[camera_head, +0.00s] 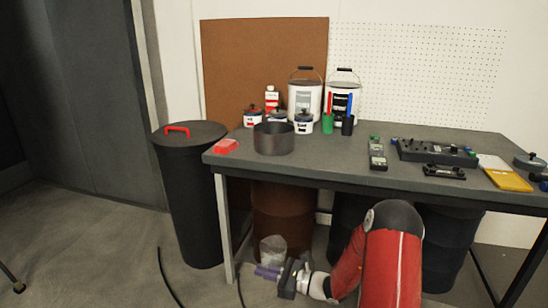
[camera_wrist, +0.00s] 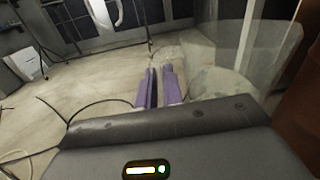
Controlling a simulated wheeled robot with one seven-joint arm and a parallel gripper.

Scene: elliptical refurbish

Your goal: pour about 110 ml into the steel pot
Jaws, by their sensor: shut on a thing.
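The steel pot (camera_head: 273,141) is a wide, dark grey, open pot standing upright near the left front of the workbench. My gripper (camera_head: 266,271) is low in front of the bench, below the tabletop and below the pot. Its purple fingers are shut on a clear container (camera_head: 272,247), which looks roughly upright. In the wrist view the purple fingers (camera_wrist: 160,86) are close together, and the clear container (camera_wrist: 222,84) spreads to their right. I cannot make out its contents or any level marks.
The bench (camera_head: 345,165) has its front edge above my gripper. A red box (camera_head: 226,146) lies left of the pot; small tubs and white buckets (camera_head: 305,98) stand behind it. A black bin (camera_head: 190,200) stands left of the bench. Dark drums fill the space underneath.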

